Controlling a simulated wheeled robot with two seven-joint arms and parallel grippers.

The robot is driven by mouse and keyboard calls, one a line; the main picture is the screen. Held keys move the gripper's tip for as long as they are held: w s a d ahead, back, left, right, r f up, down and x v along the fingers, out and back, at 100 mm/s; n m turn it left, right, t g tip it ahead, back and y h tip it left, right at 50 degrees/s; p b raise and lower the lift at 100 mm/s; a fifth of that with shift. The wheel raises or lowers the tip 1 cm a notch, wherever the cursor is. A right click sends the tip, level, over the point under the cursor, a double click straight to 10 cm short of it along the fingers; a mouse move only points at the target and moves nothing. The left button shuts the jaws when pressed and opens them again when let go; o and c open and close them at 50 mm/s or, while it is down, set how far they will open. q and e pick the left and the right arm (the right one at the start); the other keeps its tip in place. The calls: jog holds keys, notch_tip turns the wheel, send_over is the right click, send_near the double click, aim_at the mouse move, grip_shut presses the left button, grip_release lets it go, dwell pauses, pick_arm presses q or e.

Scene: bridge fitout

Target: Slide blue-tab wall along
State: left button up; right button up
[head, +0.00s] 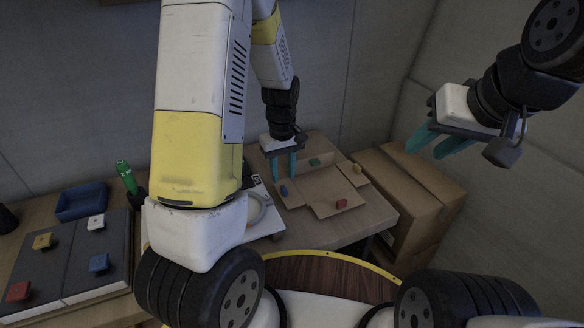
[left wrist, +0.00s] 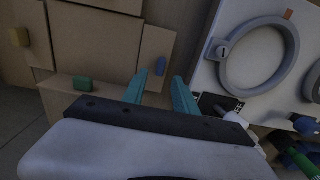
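The blue tab (head: 283,190) sits on a small cardboard wall panel (head: 294,199) at the left of a cardboard piece on the wooden table. In the left wrist view the blue tab (left wrist: 160,67) shows just beyond my fingertips, between their lines, on its tan panel (left wrist: 153,45). My left gripper (head: 284,177) points down above the blue tab. Its teal fingers are apart with nothing between them, and I see no contact with the tab. My right gripper (head: 431,150) is open and empty, raised at the upper right.
A white plate with a grey ring (left wrist: 258,55) lies close beside the blue-tab panel. A cardboard box (head: 418,190) stands right of the table. A blue tray (head: 81,202) is at left.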

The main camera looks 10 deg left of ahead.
aim_at(283, 187)
pick_arm(q)
notch_tip(283, 187, down, 5)
dwell(0.3)
grip_shut()
